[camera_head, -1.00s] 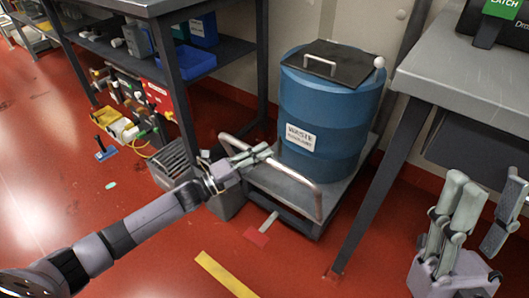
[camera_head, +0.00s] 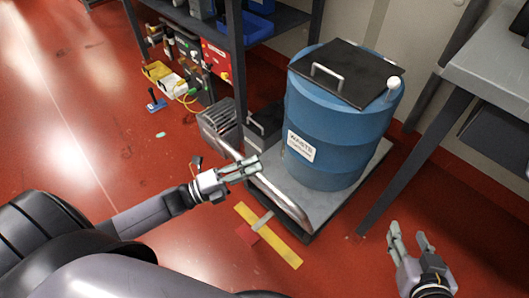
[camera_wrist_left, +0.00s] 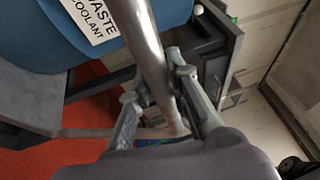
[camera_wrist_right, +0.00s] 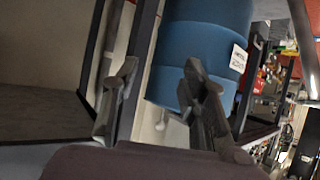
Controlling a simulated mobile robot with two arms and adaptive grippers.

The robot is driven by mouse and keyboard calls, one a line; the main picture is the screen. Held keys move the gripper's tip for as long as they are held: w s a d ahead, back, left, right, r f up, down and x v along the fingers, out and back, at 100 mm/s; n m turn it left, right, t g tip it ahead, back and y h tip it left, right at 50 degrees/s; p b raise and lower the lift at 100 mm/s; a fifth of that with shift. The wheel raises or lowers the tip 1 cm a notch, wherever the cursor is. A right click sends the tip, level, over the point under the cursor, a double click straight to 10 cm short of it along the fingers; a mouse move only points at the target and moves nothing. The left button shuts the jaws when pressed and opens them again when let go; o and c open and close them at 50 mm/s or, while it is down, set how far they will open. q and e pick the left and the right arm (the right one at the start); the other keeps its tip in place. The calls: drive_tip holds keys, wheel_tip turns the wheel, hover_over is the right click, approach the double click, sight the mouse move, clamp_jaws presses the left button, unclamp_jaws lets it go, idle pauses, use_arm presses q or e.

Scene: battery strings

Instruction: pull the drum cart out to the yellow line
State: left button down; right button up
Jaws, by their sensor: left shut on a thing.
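The drum cart is a low grey platform (camera_head: 357,172) with a bent metal handle (camera_head: 287,204), carrying a blue waste coolant drum (camera_head: 340,125). In the head view my left gripper (camera_head: 250,170) is shut on the handle; the left wrist view shows the handle (camera_wrist_left: 147,45) between its fingers. The yellow line (camera_head: 283,247) lies on the floor close along the cart's front edge. A pale lever with a red pedal (camera_head: 248,235) sticks out from the cart across the line. My right gripper (camera_head: 410,237) is open and empty, right of the cart's front corner.
A shelf rack (camera_head: 285,30) stands behind left, with a grey ribbed box (camera_head: 218,128) beside the cart. A grey table (camera_head: 492,65) stands at the right, its leg (camera_head: 405,165) near the cart. Red floor in front is clear.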

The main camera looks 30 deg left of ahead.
use_arm(q)
drive_tip(key=s, duration=0.1)
drive_tip(key=s+a+p, duration=0.1)
drive_tip(key=s, duration=0.1)
drive_tip(key=shift+s+a, duration=0.1)
drive_tip(key=shift+s, duration=0.05)
use_arm(e)
drive_tip(key=s+d+f+g+h, duration=0.1)
drive_tip(key=s+d+f+g, duration=0.1)
drive_tip(key=s+f+g, duration=0.1)
drive_tip(key=shift+s+f+g, duration=0.4)
drive_tip(key=shift+s+f, duration=0.3)
drive_tip(key=shift+s, duration=0.25)
use_arm(q)
drive_tip(key=c, duration=1.5)
unclamp_jaws()
drive_tip(key=v, duration=1.2)
drive_tip(key=shift+f, duration=0.1)
